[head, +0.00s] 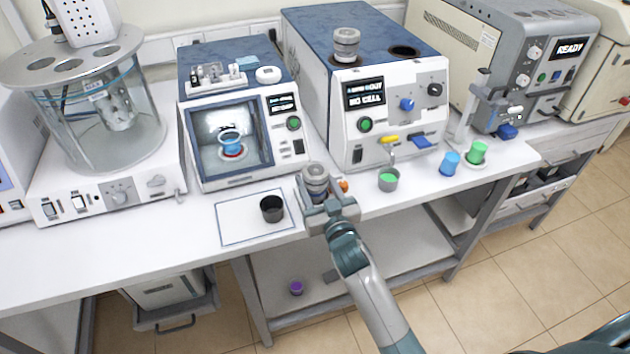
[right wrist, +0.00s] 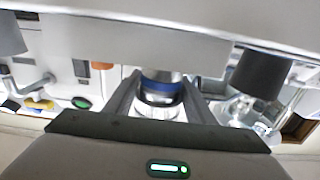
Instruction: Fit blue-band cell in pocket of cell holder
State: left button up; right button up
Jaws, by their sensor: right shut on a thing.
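The blue-band cell is a metal cylinder with a ridged cap (head: 316,176). Its blue band shows in the right wrist view (right wrist: 162,86). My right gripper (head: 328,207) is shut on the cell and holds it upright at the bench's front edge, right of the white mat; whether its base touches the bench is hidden. I cannot tell for sure which thing is the cell holder. A dark open cup (head: 271,208) stands empty on the mat, left of my gripper, and it also shows in the right wrist view (right wrist: 260,74). My left gripper is not in view.
A blue-topped machine (head: 305,45) behind bears a similar metal cell (head: 346,45) and a dark round opening (head: 404,51); its screen reads "NO CELL". A metal cup with green contents (head: 388,179), a blue cup (head: 450,163) and a green cup (head: 477,151) stand right. The left bench front is clear.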

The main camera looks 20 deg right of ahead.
jog(key=o, duration=1.3)
jog(key=shift+s+f, duration=0.1)
jog(key=s+b, duration=0.5)
jog(key=s, duration=1.2)
jog(key=shift+d, duration=0.3)
jog(key=shift+s, duration=0.1)
